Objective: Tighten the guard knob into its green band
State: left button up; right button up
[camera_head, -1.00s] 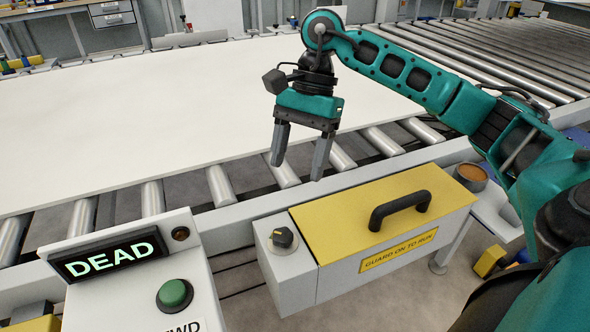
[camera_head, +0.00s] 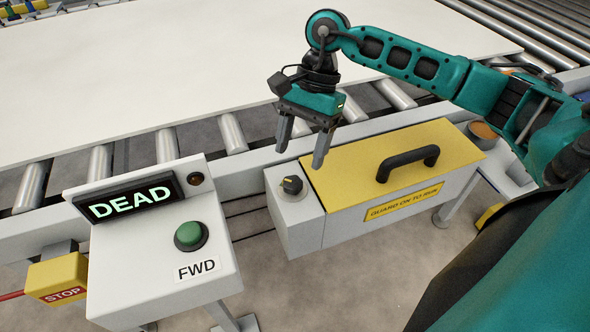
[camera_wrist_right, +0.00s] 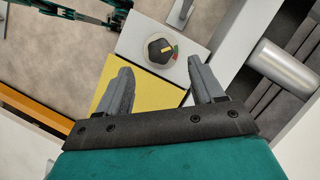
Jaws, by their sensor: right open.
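The guard knob (camera_head: 292,185) is a black dial with a yellow pointer mark on a round pale plate. It sits on the white box at the left end of the yellow guard (camera_head: 345,160). The knob also shows in the right wrist view (camera_wrist_right: 160,50), with small green and red marks at its right edge. The pointer lies toward those marks; which one it meets is too small to tell. My right gripper (camera_head: 299,158) is open and empty above the knob, apart from it. In the right wrist view the knob appears beyond and between the fingertips (camera_wrist_right: 158,66).
The guard has a black handle (camera_head: 408,162) to the right of the knob. A control box with a DEAD display (camera_head: 130,203) and green FWD button (camera_head: 190,235) stands to the left. A roller conveyor with a large white board (camera_head: 150,70) lies behind.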

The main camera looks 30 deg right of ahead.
aim_at(293, 181)
pick_arm(q)
jog(key=shift+w+d+r, duration=0.15)
jog(key=shift+d, duration=0.05)
pick_arm(e)
jog(key=x, duration=0.5)
jog(key=shift+a+f, duration=0.15)
jog(key=shift+f, duration=0.2)
jog(key=shift+c, duration=0.4)
jog(key=c, duration=1)
jog(key=shift+s+f+m+t+b, duration=0.15)
jog(key=shift+m+t+b, duration=0.15)
jog(key=shift+m+b, duration=0.45)
jog(key=shift+m, duration=0.35)
pick_arm(q)
jog(key=shift+w+d, duration=0.35)
pick_arm(e)
jog(key=shift+r, duration=0.2)
jog(key=o, duration=1.1)
pick_arm(q)
jog(key=shift+f, duration=0.25)
jog(key=shift+s, duration=0.15)
